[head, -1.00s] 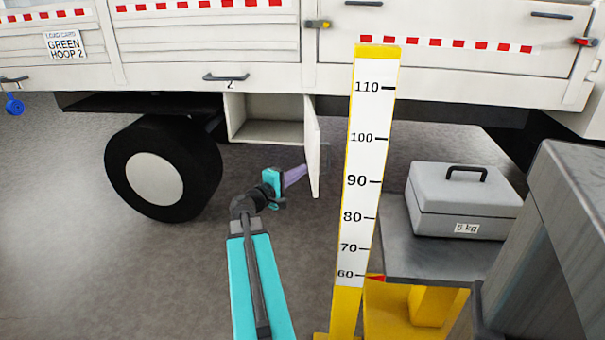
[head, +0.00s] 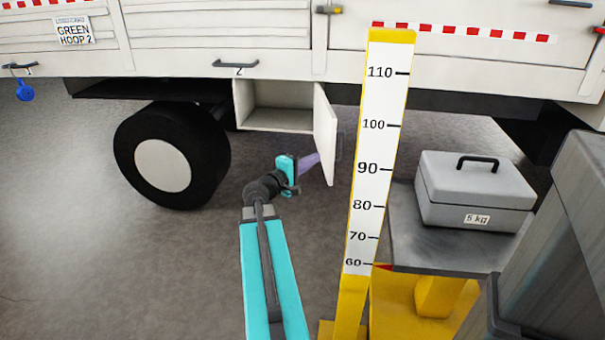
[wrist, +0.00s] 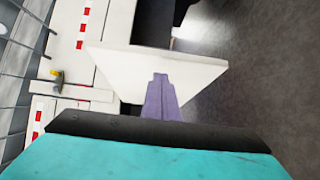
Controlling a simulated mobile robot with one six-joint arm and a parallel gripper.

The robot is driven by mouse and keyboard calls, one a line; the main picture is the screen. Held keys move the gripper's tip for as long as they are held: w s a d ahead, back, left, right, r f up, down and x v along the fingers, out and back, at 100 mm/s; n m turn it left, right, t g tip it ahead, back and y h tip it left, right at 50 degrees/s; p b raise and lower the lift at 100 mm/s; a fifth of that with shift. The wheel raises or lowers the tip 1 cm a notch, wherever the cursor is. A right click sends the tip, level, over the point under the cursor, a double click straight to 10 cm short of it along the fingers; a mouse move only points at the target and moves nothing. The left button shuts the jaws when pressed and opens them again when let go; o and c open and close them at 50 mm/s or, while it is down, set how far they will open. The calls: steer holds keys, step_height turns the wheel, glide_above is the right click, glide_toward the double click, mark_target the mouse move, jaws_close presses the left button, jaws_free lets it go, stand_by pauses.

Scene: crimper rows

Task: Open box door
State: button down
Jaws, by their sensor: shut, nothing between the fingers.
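The box door (head: 325,135) is a white panel hinged at the right side of an open white box (head: 277,118) under the truck bed. It stands swung outward, and the inside of the box looks empty. My gripper (head: 316,160), with purple fingers, is shut and empty at the inner face of the door, near its lower part. In the wrist view the fingers (wrist: 161,98) overlap the pale door panel (wrist: 115,68). I cannot tell whether the fingertips touch it.
A yellow-edged height gauge (head: 376,150) stands just right of the door. A grey 5 kg case (head: 474,192) sits on a grey platform (head: 450,250) at the right. A truck wheel (head: 172,157) is left of the box.

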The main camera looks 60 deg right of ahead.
steer(key=p+v, duration=0.1)
steer(key=v, duration=0.3)
steer(key=shift+w+a+r+p, duration=0.15)
steer(key=shift+w+a+p, duration=0.05)
steer(key=shift+w+p, duration=0.15)
steer(key=shift+s+a+p, duration=0.15)
steer(key=shift+a+p, duration=0.1)
steer(key=shift+p, duration=0.65)
steer(key=a+p, duration=0.2)
steer(key=p, duration=0.4)
steer(key=s+a+p, duration=0.1)
steer(key=p, duration=0.5)
steer(key=shift+s+a+p, duration=0.1)
steer(key=shift+a+p, duration=0.25)
steer(key=shift+a, duration=0.05)
steer(key=shift+s+a+p, duration=0.2)
steer(key=shift+a+p, duration=0.4)
steer(key=shift+p, duration=0.35)
steer(key=shift+s+a+p, duration=0.2)
steer(key=shift+a+p, duration=0.4)
steer(key=shift+p, duration=0.3)
